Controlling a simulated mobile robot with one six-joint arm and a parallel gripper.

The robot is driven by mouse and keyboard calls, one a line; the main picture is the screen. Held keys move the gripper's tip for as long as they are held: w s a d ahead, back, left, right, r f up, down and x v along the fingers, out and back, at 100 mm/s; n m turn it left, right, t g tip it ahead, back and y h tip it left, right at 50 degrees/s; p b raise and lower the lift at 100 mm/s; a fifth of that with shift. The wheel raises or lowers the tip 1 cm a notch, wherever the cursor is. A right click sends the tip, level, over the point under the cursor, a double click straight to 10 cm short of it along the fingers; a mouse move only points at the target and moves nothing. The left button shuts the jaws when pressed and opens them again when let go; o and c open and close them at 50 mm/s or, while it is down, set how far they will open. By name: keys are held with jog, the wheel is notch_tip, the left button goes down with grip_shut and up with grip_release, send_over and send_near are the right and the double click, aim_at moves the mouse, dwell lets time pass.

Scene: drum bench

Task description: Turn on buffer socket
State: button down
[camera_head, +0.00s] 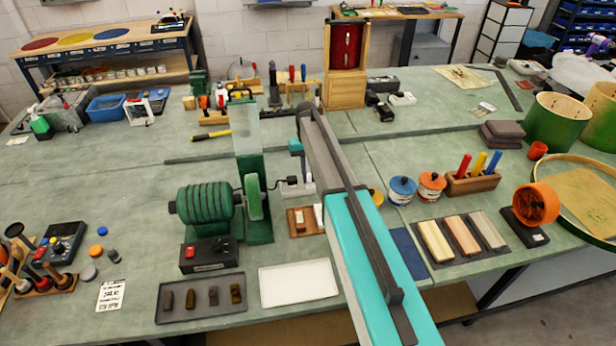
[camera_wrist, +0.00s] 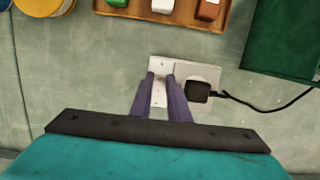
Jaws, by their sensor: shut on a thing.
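The buffer socket (camera_wrist: 209,74) is a pale plate lying on the green bench, with a black plug (camera_wrist: 197,91) and cord at its right side in the wrist view. My gripper (camera_wrist: 163,76) is over the left part of this plate. Its two dark fingers are close together, shut on a small part of the socket that they mostly hide; I cannot tell the switch's position. In the head view the socket (camera_head: 301,190) shows beside my arm, and the cord runs left to the green buffer (camera_head: 205,203) with its wheel.
A brown wooden tray (camera_wrist: 182,17) with small green, white and brown pieces lies close by. A white tray (camera_head: 298,283) and a dark tray (camera_head: 201,313) with small blocks lie in front of the buffer.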

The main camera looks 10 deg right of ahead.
aim_at(308, 177)
jog(key=shift+w+g, duration=0.1)
jog(key=shift+g, duration=0.4)
jog(key=c, duration=1.7)
grip_release()
jog(key=v, duration=0.7)
jog(key=shift+w+r+p, duration=0.1)
jog(key=shift+r+p, duration=0.15)
jog(key=shift+p, duration=0.1)
jog(key=shift+f, duration=0.1)
